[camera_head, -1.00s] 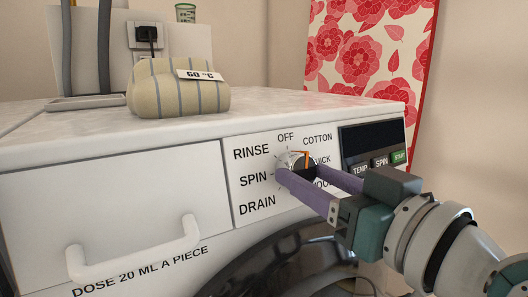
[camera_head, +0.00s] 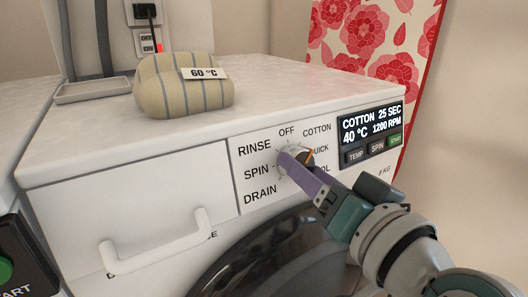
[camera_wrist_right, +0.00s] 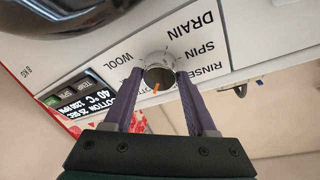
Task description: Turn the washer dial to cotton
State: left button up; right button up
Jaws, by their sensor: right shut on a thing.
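The washer dial (camera_head: 296,157) is a round knob with an orange pointer on the white front panel. In the head view the pointer leans up and right, toward the COTTON label (camera_head: 317,128). My right gripper (camera_head: 293,159) has its purple fingers on the dial and hides part of it. The right wrist view shows the dial (camera_wrist_right: 160,74) between the two fingertips (camera_wrist_right: 158,80). The display (camera_head: 371,123) is lit and reads COTTON, 25 SEC, 40 °C, 1200 RPM. My left gripper is not in view.
A striped bundle (camera_head: 183,88) with a 60 °C tag lies on the washer top (camera_head: 260,95). A drawer handle (camera_head: 155,245) sticks out at the lower left. The round dark door (camera_head: 275,255) is below the dial. Buttons (camera_head: 377,146) sit under the display.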

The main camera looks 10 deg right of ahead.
jog(key=o, duration=1.4)
jog(key=s, duration=0.3)
jog(key=s+d+p, duration=0.1)
jog(key=s, duration=0.2)
jog(key=s+p, duration=0.1)
jog(key=s, duration=0.2)
jog(key=shift+s+d+r, duration=0.35)
jog(key=shift+s, duration=0.05)
